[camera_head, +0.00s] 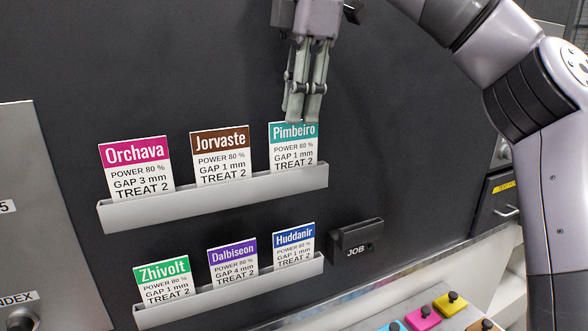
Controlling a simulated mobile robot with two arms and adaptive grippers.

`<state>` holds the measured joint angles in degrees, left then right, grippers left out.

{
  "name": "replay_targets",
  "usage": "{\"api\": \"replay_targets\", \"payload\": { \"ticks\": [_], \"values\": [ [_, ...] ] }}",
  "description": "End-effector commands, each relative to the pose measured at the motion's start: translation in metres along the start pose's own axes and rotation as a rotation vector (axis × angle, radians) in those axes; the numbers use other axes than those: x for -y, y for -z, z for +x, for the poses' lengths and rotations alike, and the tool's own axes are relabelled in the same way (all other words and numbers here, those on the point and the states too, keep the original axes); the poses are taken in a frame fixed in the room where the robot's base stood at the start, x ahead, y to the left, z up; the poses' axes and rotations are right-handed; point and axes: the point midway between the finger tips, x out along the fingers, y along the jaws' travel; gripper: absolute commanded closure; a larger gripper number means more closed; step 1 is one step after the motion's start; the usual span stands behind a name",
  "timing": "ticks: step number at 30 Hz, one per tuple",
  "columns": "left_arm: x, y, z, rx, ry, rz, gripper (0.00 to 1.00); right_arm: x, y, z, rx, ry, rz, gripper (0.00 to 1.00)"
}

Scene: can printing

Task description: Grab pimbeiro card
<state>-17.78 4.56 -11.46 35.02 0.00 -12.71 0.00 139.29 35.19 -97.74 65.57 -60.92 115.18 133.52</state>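The Pimbeiro card (293,152), white with a teal header, stands upright at the right end of the upper grey rack (215,198). My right gripper (303,116) points down from above. Its fingertips are at the card's top edge, slightly overlapping it in the picture. The fingers look close together. I cannot tell whether they pinch the card or are only beside it. The card's lower edge is hidden in the rack. My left gripper is not in view.
The Jorvaste card (222,162) and the Orchava card (136,171) share the upper rack. A lower rack (235,294) holds the Zhivolt, Dalbiseon and Huddanir cards. A black JOB slot (356,240) is at lower right. Colored blocks with black knobs (423,318) lie below.

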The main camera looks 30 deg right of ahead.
Motion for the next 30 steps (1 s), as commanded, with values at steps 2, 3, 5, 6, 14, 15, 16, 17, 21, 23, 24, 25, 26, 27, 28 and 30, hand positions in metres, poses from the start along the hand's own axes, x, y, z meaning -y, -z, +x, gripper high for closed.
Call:
{"api": "replay_targets", "payload": {
  "ticks": [2, 3, 5, 6, 14, 15, 16, 17, 21, 23, 24, 25, 26, 27, 28, 30],
  "values": [
    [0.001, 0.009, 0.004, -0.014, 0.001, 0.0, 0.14, 0.0, 0.0, 0.009, -0.001, 0.001, -0.002, 0.67],
    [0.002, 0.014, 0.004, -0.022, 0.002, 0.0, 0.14, 0.0, 0.0, 0.011, -0.002, 0.0, -0.001, 0.67],
    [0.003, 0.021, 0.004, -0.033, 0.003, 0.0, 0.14, 0.0, 0.0, 0.013, -0.001, -0.001, -0.001, 0.67],
    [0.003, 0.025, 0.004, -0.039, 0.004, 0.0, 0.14, 0.0, -0.001, 0.014, -0.001, -0.001, 0.0, 0.67],
    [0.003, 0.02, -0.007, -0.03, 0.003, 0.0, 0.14, 0.002, -0.006, 0.041, 0.001, 0.001, -0.001, 0.67],
    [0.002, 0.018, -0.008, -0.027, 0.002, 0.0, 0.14, 0.002, -0.006, 0.047, 0.001, 0.001, -0.001, 0.67],
    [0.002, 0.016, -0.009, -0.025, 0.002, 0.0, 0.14, 0.002, -0.006, 0.051, 0.001, 0.001, -0.001, 0.67],
    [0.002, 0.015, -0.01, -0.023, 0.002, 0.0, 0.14, 0.002, -0.006, 0.054, 0.0, -0.001, 0.0, 0.67],
    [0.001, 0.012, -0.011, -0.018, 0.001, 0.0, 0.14, 0.002, -0.005, 0.063, -0.001, -0.001, 0.0, 0.67],
    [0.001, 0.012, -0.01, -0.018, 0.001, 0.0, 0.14, 0.002, -0.005, 0.064, -0.001, -0.001, 0.0, 0.67],
    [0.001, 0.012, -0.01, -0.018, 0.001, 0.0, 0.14, 0.002, -0.005, 0.064, -0.001, -0.001, 0.0, 0.67],
    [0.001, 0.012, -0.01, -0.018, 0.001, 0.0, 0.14, 0.002, -0.005, 0.064, -0.001, -0.001, 0.0, 0.67],
    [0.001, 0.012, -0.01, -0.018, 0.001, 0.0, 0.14, 0.002, -0.005, 0.064, -0.001, -0.001, 0.0, 0.67],
    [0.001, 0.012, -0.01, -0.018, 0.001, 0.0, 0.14, 0.002, -0.005, 0.064, -0.001, -0.001, 0.0, 0.67],
    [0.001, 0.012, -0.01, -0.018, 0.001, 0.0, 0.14, 0.002, -0.005, 0.064, -0.001, -0.001, 0.0, 0.68],
    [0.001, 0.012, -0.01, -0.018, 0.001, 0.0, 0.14, 0.002, -0.005, 0.064, -0.001, -0.001, 0.0, 0.73]
  ]
}}
